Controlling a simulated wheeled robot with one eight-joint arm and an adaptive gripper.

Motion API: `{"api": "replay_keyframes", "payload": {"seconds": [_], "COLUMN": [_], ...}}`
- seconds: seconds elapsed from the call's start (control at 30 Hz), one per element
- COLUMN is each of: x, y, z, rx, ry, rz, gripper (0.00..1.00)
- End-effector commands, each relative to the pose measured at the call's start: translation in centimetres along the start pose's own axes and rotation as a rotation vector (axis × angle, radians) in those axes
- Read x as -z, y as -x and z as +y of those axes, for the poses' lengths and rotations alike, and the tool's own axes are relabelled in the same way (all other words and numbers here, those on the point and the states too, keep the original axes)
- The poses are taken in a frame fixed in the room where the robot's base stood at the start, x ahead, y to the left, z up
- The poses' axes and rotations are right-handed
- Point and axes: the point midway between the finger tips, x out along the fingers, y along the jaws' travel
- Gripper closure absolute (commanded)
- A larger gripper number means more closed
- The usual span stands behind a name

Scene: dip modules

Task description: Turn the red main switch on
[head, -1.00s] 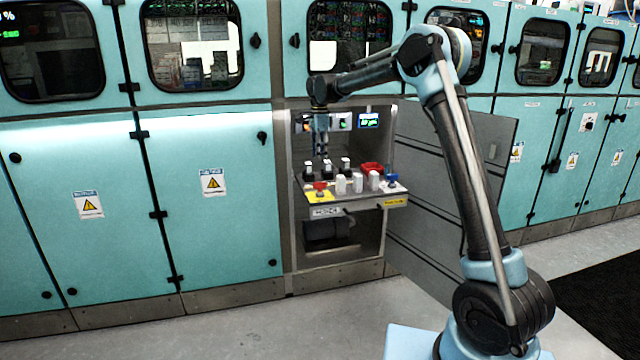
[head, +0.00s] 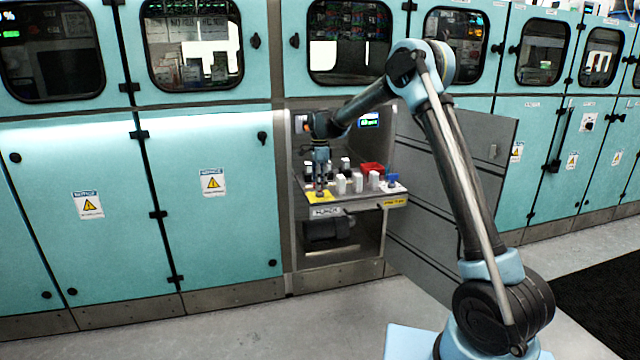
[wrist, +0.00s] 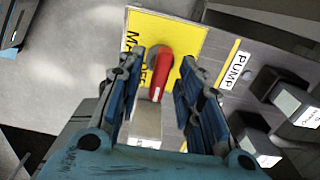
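The red main switch (wrist: 161,72) shows in the wrist view as a red handle on a yellow plate (wrist: 190,32) with black lettering, partly legible as "MA" and "OFF". My gripper (wrist: 162,62) is open, with one blue finger on each side of the red handle and gaps visible between. In the head view my gripper (head: 320,188) points down over the yellow plate (head: 322,198) at the left front of the panel shelf and hides the switch.
A pump label (wrist: 234,70) and black switches (wrist: 275,85) lie right of the plate in the wrist view. White blocks (head: 341,185), a red tray (head: 371,168) and a blue part (head: 392,178) stand on the shelf. A grey open door (head: 450,190) is at right.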

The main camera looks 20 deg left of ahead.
Motion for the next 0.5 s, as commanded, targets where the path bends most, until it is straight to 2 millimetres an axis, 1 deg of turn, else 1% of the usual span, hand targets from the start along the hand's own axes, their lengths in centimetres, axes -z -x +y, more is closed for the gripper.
{"api": "replay_keyframes", "payload": {"seconds": [0.13,0.17,0.2,0.27,0.3,0.5], "x": [0.00,0.00,0.00,0.01,0.01,-0.13], "y": [0.01,0.02,0.02,0.03,0.03,0.05], "z": [0.00,0.00,0.00,0.00,0.00,-0.10], "rx": [0.000,0.000,0.000,0.000,0.000,0.000], "ry": [0.000,0.000,0.000,0.000,0.000,0.000], "rz": [0.000,0.000,0.000,0.000,0.000,-0.001], "gripper": [0.67,0.69,0.78,0.92,1.00,1.00]}}
